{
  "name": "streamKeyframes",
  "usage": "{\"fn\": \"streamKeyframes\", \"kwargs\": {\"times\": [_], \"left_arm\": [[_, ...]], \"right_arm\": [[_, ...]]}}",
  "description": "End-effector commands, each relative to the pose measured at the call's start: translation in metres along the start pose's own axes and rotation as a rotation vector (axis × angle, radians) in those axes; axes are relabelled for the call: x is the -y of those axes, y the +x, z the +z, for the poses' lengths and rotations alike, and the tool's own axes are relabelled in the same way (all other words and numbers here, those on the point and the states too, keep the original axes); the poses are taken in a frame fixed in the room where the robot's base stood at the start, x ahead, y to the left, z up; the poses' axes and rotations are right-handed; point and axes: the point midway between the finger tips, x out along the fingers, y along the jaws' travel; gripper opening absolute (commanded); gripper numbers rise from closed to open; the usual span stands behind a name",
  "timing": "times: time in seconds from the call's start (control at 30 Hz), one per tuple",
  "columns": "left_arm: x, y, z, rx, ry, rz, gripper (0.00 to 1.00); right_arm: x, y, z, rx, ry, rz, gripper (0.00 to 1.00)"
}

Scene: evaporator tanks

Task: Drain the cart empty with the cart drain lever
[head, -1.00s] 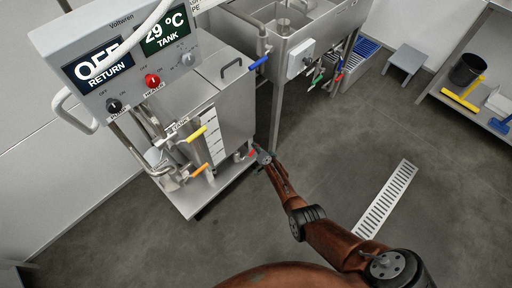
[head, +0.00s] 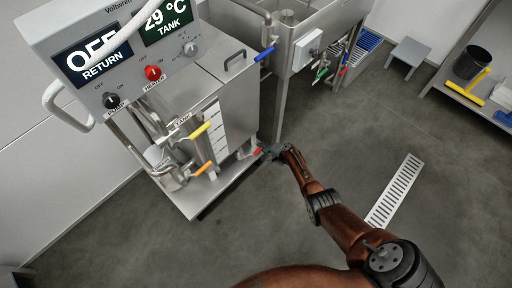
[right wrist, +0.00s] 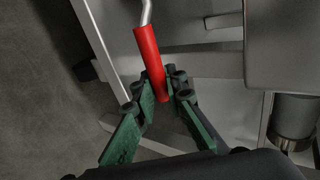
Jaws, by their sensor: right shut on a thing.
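The steel cart (head: 228,80) stands at left centre in the head view, with a display panel reading OFF RETURN and 29 °C TANK. The red lever (head: 258,151) sticks out low on the cart's right side. In the right wrist view, the red lever (right wrist: 150,62) has a bent metal rod at its top end. My right gripper (head: 272,151) is at the lever's outer end. Its green fingers (right wrist: 168,98) are shut around the lever's lower end. My left gripper is out of view.
A yellow lever (head: 200,131) and an orange lever (head: 203,168) sit on the cart's front pipes. A steel sink (head: 325,25) stands behind. A floor grate (head: 395,190) lies to the right. The floor between is clear.

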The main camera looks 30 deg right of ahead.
Motion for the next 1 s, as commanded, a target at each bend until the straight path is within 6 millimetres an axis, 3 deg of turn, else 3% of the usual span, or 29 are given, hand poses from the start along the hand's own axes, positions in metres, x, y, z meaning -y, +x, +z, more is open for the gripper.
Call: {"fn": "streamKeyframes", "kwargs": {"times": [0.4,0.43,0.67,1.0], "left_arm": [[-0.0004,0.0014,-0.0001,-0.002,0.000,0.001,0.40],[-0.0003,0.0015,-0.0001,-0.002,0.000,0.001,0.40],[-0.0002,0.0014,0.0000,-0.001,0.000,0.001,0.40],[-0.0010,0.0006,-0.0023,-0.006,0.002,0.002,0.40]], "right_arm": [[-0.0060,-0.0019,-0.0021,0.002,0.010,0.006,0.00],[-0.0060,-0.0019,-0.0021,0.002,0.010,0.006,0.13],[-0.0041,-0.0011,-0.0014,0.002,0.008,0.004,0.29],[-0.0027,-0.0015,-0.0014,0.003,0.006,0.002,0.30]]}}
